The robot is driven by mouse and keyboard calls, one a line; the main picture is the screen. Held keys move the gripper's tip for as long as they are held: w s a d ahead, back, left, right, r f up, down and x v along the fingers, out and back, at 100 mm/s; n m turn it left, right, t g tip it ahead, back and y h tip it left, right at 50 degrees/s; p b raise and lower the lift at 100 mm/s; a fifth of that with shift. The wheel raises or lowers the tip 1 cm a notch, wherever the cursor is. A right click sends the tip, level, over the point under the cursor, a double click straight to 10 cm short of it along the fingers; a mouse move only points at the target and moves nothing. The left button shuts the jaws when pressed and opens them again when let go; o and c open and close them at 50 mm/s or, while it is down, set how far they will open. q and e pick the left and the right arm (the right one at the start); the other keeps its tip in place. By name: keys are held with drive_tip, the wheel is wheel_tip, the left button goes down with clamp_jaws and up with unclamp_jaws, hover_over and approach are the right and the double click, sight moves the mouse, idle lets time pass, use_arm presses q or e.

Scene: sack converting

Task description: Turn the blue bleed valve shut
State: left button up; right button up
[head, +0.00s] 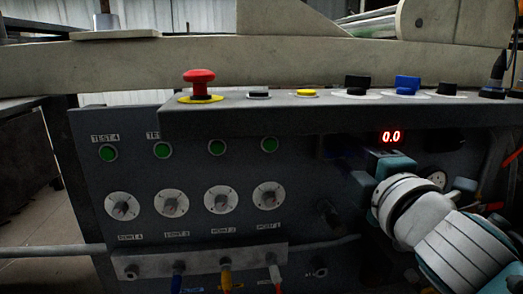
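A blue knob (407,84) stands on a white disc on the top ledge of the panel, right of centre. I cannot tell whether this is the bleed valve; no label shows for it. My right gripper (347,168) is in front of the panel's dark face, below the ledge and left of the red 0.0 display. Its dark fingers point left, in shadow, and I cannot make out whether they are apart or hold anything. The gripper and wrist hide part of the panel behind them. My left gripper is out of view.
The ledge (300,119) overhangs the panel face. It carries a red mushroom button (199,77), a yellow button (305,93) and black knobs. Green buttons and several round dials (222,199) fill the left face.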

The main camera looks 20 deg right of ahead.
drive_tip(key=p+v, duration=0.1)
drive_tip(key=v, duration=0.9)
drive_tip(key=shift+w, duration=0.1)
idle(0.3)
